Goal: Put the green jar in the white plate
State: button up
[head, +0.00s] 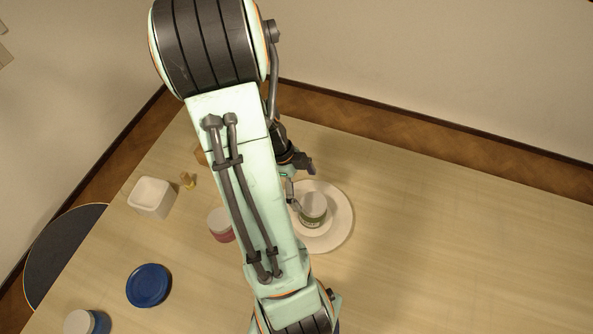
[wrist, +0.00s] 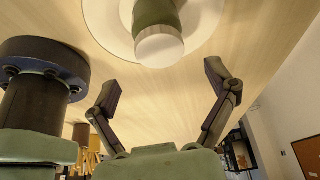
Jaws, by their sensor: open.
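The green jar (head: 313,218) has a pale lid and stands upright, inside the rim of the white plate (head: 341,224). In the wrist view the green jar (wrist: 154,13) shows at the top, its white lid toward me, with the white plate (wrist: 203,22) around it. My gripper (wrist: 163,84) is open and empty, its two fingers spread apart, with the jar beyond the fingertips and clear of them. In the head view my arm hides most of the gripper; a part of it shows just left of the jar.
Left of my arm are a pink jar (head: 221,226), partly covered by the arm, a white square bowl (head: 150,197), a small yellow object (head: 188,181), a blue plate (head: 149,285) and a blue jar (head: 101,323) with a pale lid. The table (head: 450,250) is clear on the right.

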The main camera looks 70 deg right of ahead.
jog(key=v, duration=0.6)
jog(key=w+a+r+n+t, duration=0.2)
jog(key=w+a+r+n, duration=0.3)
jog(key=a+n, duration=0.55)
jog(key=a+r+n+t, duration=0.1)
jog(key=a+n, duration=0.6)
jog(key=n, duration=0.6)
jog(key=s+a+r+n+t, duration=0.1)
jog(key=a+n, duration=0.7)
jog(key=n, duration=0.5)
jog(key=shift+s+r+n+y, duration=0.25)
jog(key=shift+r+n+y, duration=0.1)
jog(key=shift+r+y, duration=0.05)
